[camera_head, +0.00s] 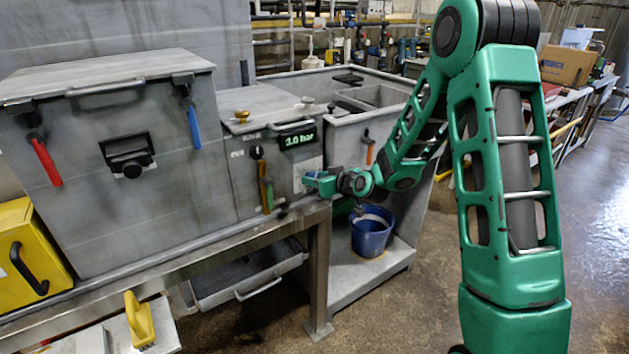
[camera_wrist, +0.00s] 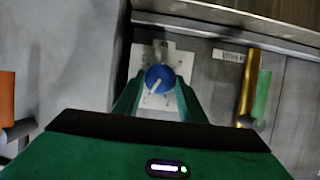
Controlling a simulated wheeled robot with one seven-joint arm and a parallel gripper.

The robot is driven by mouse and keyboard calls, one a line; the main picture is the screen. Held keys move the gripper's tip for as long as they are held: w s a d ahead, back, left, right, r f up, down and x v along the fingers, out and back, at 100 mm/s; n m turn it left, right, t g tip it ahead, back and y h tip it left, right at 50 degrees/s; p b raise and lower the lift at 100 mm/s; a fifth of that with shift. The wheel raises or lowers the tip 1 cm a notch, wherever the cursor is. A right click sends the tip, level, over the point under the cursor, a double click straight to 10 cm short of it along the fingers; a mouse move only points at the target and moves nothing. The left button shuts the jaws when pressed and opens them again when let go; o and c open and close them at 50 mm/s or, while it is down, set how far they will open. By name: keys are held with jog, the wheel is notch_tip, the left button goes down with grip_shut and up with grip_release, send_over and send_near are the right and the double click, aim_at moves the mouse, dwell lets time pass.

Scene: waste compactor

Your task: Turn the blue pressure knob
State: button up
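The blue pressure knob (camera_wrist: 160,78) shows in the wrist view, round with a white pointer line, on a white plate with marks (camera_wrist: 182,62). My gripper (camera_wrist: 158,92) has its two green fingers apart, one on each side of the knob in this view. I cannot tell whether the fingers touch it. In the head view my gripper (camera_head: 312,182) is at the front of the grey control box (camera_head: 228,160), and the knob is hidden behind it. A lit display (camera_head: 299,140) above shows what looks like 3.0 bar.
A lever with an orange handle (camera_head: 369,154) is to the right. A blue bucket (camera_head: 371,236) stands below. A large grey box (camera_head: 125,175) fills the left.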

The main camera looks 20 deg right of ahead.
jog(key=c, duration=0.3)
jog(key=shift+s+a+f+n+t+h, duration=0.15)
jog(key=shift+n+t+h, duration=0.1)
jog(key=shift+n+h, duration=0.5)
jog(key=shift+w+a+r+n+t+h, duration=0.1)
jog(key=shift+n+t+h, duration=0.25)
jog(key=shift+n, duration=0.7)
jog(key=shift+c, duration=0.2)
jog(key=shift+s, duration=0.1)
jog(key=o, duration=1)
jog(key=v, duration=1)
jog(key=shift+s, duration=0.3)
